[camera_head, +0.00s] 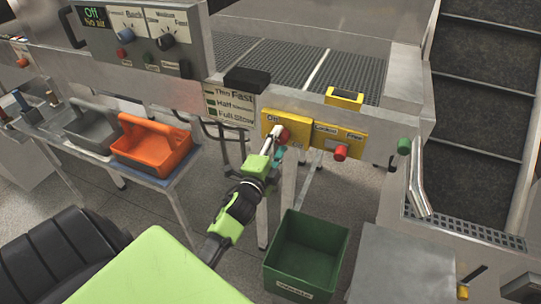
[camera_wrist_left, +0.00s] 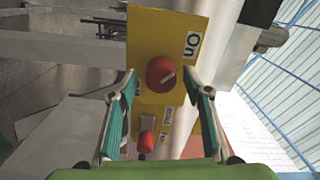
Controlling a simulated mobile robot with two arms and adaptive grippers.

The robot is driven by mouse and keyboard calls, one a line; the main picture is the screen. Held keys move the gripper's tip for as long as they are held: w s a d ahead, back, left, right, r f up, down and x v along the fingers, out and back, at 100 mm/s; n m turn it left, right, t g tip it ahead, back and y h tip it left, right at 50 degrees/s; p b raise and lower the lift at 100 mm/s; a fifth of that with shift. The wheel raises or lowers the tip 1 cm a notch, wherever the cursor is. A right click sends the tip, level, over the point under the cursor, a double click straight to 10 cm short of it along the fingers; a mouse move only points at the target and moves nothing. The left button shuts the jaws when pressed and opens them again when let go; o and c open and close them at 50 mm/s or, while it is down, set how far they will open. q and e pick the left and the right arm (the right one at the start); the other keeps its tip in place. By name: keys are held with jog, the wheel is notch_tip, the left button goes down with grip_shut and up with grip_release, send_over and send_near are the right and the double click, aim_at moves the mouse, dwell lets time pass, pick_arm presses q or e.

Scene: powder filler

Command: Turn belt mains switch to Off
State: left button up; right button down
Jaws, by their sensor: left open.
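The belt mains switch is a red round knob (camera_head: 285,136) on a yellow panel (camera_head: 269,122) at the front of the machine; the label Off shows above it. In the left wrist view the red knob (camera_wrist_left: 161,74) carries a pale mark, and the label On is to its right. My left gripper (camera_head: 275,140) is at the yellow panel. Its fingers are open, one on each side of the knob, with visible gaps between them and the knob in the left wrist view. Whether the knob lies fully between the fingertips in depth, I cannot tell. My right gripper is not in view.
A second yellow panel (camera_head: 350,137) with a red knob (camera_head: 340,153) is just to the right. A green button (camera_head: 404,146) sits farther right. A green bin (camera_head: 305,254) is below. Orange (camera_head: 150,146) and grey trays stand on a bench at left.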

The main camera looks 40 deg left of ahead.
pick_arm(q)
jog(key=v, duration=1)
jog(key=shift+a, duration=0.1)
